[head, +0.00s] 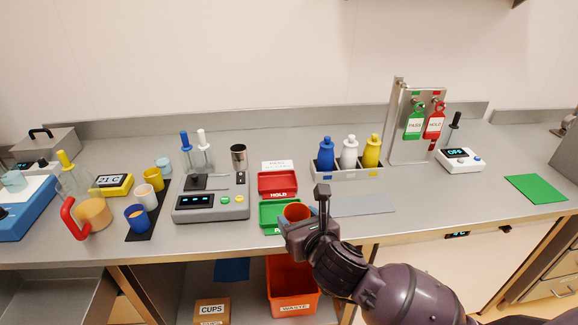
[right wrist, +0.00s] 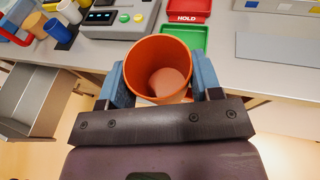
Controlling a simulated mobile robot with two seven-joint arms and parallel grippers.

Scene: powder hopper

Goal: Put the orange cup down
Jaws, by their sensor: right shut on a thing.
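The orange cup (head: 297,212) is upright in my right gripper (head: 305,228), in front of the green tray near the counter's front edge. In the right wrist view the orange cup (right wrist: 158,66) sits between the two blue fingers of my right gripper (right wrist: 160,88), which are shut on it. Its inside looks empty except for a paler bottom. I cannot tell its exact height over the counter. My left gripper does not show.
A green tray (head: 268,210) and a red HOLD tray (head: 278,182) lie behind the cup. A grey instrument (head: 211,205) stands left. A flat grey mat (head: 362,205) lies right. Several small cups stand on a black mat (head: 143,229). An orange WASTE bin (head: 291,299) is below.

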